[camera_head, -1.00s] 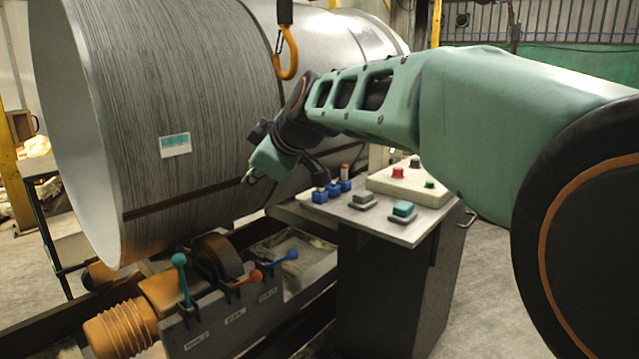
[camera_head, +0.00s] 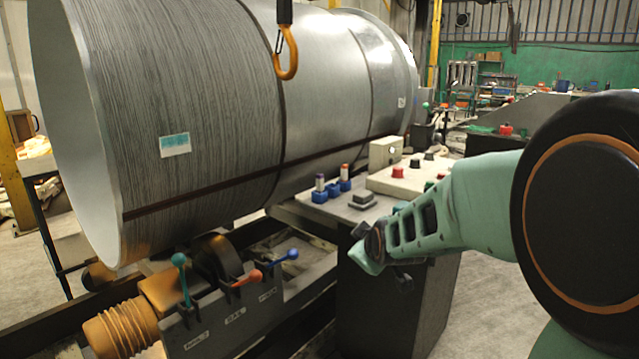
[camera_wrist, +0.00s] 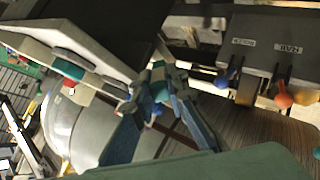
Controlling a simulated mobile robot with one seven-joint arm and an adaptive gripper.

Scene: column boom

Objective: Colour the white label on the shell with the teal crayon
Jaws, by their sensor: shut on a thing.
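The white label (camera_head: 175,145) is on the ribbed side of the large grey shell (camera_head: 225,110). A teal patch covers much of it, with white showing around the edges. My gripper (camera_head: 363,264) is low in front of the console, to the right of the shell and well away from the label. In the wrist view its fingers (camera_wrist: 158,88) are closed together on a small teal thing, which looks like the teal crayon (camera_wrist: 160,93). Most of the crayon is hidden by the fingers, and its tip is not clear.
The console top (camera_head: 285,208) has small blue holders (camera_head: 333,190), two with other crayons upright, beside a button box (camera_head: 392,178). An orange hook (camera_head: 288,60) hangs before the shell. Levers (camera_head: 180,280) stand below the shell. Open floor lies at right.

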